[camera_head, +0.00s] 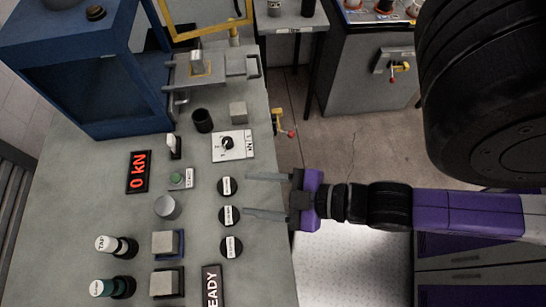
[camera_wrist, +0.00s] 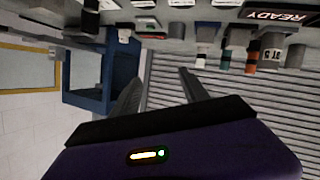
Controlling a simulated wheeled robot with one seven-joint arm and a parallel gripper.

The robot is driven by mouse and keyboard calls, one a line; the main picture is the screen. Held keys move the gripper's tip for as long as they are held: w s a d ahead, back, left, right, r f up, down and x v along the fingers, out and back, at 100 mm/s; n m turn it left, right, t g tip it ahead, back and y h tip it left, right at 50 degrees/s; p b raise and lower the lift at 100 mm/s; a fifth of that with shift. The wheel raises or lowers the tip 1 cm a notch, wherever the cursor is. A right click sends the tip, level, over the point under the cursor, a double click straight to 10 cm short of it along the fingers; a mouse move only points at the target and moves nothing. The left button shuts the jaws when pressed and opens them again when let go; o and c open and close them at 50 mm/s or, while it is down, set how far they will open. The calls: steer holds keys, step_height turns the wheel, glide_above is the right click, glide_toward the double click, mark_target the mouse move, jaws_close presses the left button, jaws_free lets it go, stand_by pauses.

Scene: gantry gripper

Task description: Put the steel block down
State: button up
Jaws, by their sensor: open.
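My gripper (camera_head: 246,195) is open and empty at the bench's right edge, its fingers pointing left over the round labelled pads. Its two fingers also show apart, with nothing between them, in the wrist view (camera_wrist: 160,82). Several grey metal blocks are in the head view, and I cannot tell which one the task means. One grey cube (camera_head: 238,112) stands on the bench above the dial plate. Another block (camera_head: 197,62) sits in the fixture by the blue frame. Two more, an upper block (camera_head: 165,243) and a lower block (camera_head: 164,283), rest on dark holders at the lower left.
A blue frame (camera_head: 123,120) stands at the upper left of the bench (camera_head: 75,225). A grey cylinder (camera_head: 167,207), a black cup (camera_head: 202,121), a dial plate (camera_head: 240,146) and a "0 kN" display (camera_head: 138,172) are on the bench. Open floor (camera_head: 345,145) lies to its right.

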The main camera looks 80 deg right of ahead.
steer(key=s+r+m, duration=0.3)
steer(key=r+m, duration=0.1)
steer(key=shift+s+a+t, duration=0.1)
steer(key=shift+a+t, duration=0.2)
steer(key=shift+t, duration=0.1)
